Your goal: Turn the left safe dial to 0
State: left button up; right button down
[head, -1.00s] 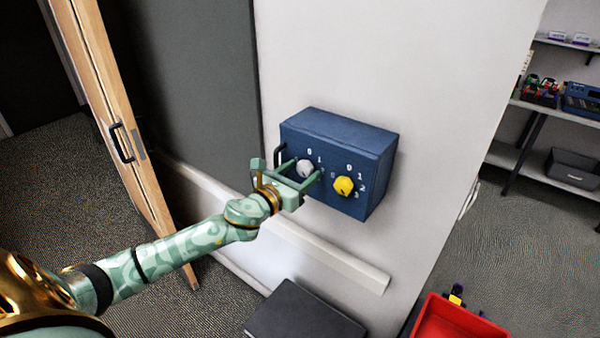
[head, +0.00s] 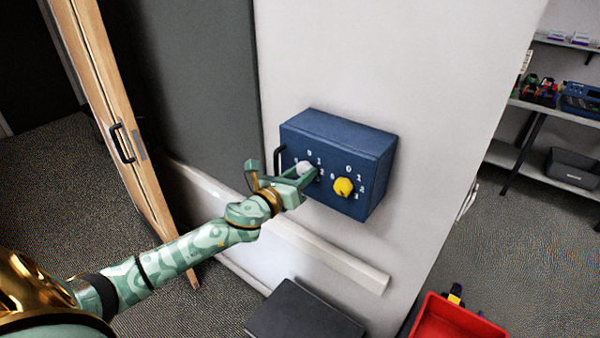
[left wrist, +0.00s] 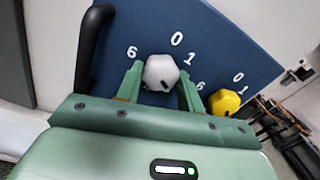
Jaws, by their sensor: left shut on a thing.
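The blue safe (head: 335,150) is mounted on the white wall, with a black handle at its left edge. Its left dial is a light grey knob (head: 304,168), with white numbers around it. The right dial is a yellow knob (head: 343,186). My left gripper (head: 300,173) is at the left dial. In the left wrist view its green fingers (left wrist: 158,82) stand on both sides of the grey knob (left wrist: 160,70) and are shut on it. A 0 and a 1 show above and right of it, a 6 at its left. The knob's pointer mark is hidden or too small to read. My right gripper is not visible.
The black handle (left wrist: 92,50) stands close to the left finger. The yellow knob (left wrist: 224,102) is close on the right. A white rail (head: 330,258) runs along the wall below the safe. A red bin (head: 455,318) and shelves lie to the right.

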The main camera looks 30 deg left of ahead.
pick_arm(q)
jog(key=n+p, duration=0.1)
jog(key=n, duration=0.2)
jog(key=shift+n, duration=0.4)
jog(key=n+p, duration=0.1)
jog(key=n, duration=0.2)
jog(key=shift+r+n, duration=0.1)
jog(key=shift+n, duration=0.2)
jog(key=n+p, duration=0.3)
jog(key=n, duration=0.3)
jog(key=shift+r, duration=0.1)
jog(key=n+p, duration=0.3)
jog(key=n, duration=0.2)
jog(key=shift+n, duration=0.4)
jog(key=shift+n+p, duration=1.2)
jog(key=shift+n, duration=1.1)
jog(key=o, duration=1)
